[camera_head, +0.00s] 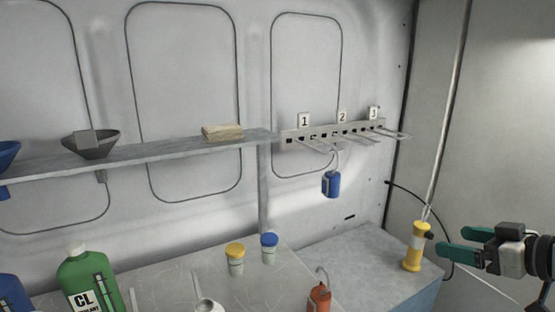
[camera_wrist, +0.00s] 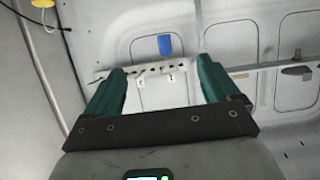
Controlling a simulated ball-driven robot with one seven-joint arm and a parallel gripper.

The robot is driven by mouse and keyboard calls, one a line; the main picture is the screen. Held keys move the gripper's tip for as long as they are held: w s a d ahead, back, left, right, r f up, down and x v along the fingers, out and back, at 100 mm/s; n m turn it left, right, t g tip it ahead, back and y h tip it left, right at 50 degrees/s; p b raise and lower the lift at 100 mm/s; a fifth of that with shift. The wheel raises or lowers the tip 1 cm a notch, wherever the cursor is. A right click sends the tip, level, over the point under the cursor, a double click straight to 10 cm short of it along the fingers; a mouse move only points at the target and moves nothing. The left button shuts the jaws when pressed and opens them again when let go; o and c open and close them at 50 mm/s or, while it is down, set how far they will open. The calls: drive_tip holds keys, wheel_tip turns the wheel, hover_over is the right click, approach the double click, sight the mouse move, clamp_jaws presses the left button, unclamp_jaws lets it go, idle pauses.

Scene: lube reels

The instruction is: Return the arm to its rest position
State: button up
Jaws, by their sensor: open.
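My gripper (camera_head: 461,243) is at the right edge of the head view, with green fingers pointing left. It is open and empty, close to the right of a yellow cylinder (camera_head: 413,246) with a pale band. In the wrist view my gripper (camera_wrist: 160,82) shows two green fingers spread wide with nothing between them. The numbered hook rail (camera_head: 345,134) is on the far wall, well away from the gripper, and also shows in the wrist view (camera_wrist: 150,68). A blue reel (camera_head: 331,184) hangs from it, seen in the wrist view too (camera_wrist: 165,45).
A shelf (camera_head: 150,155) with a grey funnel (camera_head: 91,145) and a tan block (camera_head: 222,132) runs along the wall. The bench below holds a green bottle (camera_head: 88,280), a yellow-capped jar (camera_head: 235,258), a blue-capped jar (camera_head: 269,247) and an orange reel (camera_head: 319,298).

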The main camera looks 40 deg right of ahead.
drive_tip(key=w+a+f+g+y, duration=0.2)
drive_tip(key=w+a+f+g, duration=0.15)
drive_tip(key=a+f, duration=0.6)
drive_tip(key=w+a+f+g+y, duration=0.2)
drive_tip(key=w+a+f, duration=0.3)
drive_tip(key=a+f, duration=0.45)
drive_tip(key=s+a+f+n+g, duration=0.1)
drive_tip(key=s+a+f+g, duration=0.2)
drive_tip(key=s+a+f, duration=0.2)
drive_tip(key=s+a+f+n+g+h, duration=0.1)
drive_tip(key=s+a+f+g, duration=0.2)
drive_tip(key=f, duration=0.7)
drive_tip(key=s+a, duration=0.2)
drive_tip(key=s, duration=0.1)
drive_tip(key=shift+a+f, duration=0.15)
drive_tip(key=shift+a, duration=0.15)
drive_tip(key=shift+g, duration=0.25)
drive_tip(key=shift+c, duration=0.3)
